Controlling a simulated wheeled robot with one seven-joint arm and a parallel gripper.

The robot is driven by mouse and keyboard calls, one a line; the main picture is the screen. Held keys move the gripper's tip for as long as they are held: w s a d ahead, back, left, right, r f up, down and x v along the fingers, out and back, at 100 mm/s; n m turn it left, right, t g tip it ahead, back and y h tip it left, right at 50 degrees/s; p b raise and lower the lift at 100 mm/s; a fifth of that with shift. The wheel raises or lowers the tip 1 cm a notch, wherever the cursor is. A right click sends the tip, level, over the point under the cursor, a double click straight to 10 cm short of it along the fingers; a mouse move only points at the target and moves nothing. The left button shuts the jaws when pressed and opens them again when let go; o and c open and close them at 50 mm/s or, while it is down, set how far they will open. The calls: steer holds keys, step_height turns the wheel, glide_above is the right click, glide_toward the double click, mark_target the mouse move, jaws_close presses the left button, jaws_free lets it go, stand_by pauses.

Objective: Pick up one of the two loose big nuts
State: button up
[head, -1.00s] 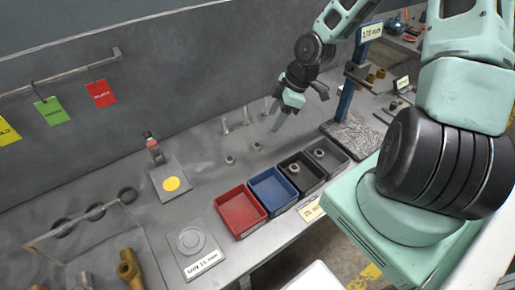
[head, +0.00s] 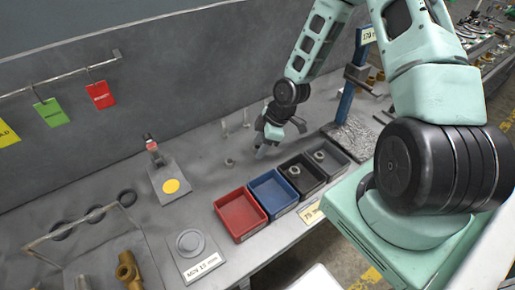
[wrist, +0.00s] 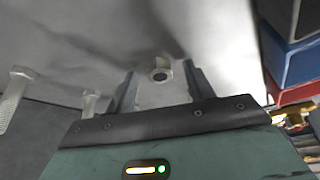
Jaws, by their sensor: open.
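One loose big nut (head: 230,162) lies on the grey bench, left of my gripper in the head view. In the wrist view a hex nut (wrist: 160,70) with a dark hole lies on the bench, in line with the gap between my fingertips. The second loose nut is hidden behind my gripper in the head view.
Red (head: 240,213), blue (head: 272,193), black (head: 301,177) and grey (head: 327,157) trays line the bench's front edge. The black and grey ones hold nuts. Upright bolts (head: 224,127) stand behind; one shows close in the wrist view (wrist: 90,103). A blue post (head: 349,95) stands right.

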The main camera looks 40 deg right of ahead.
steer(key=c, duration=1.1)
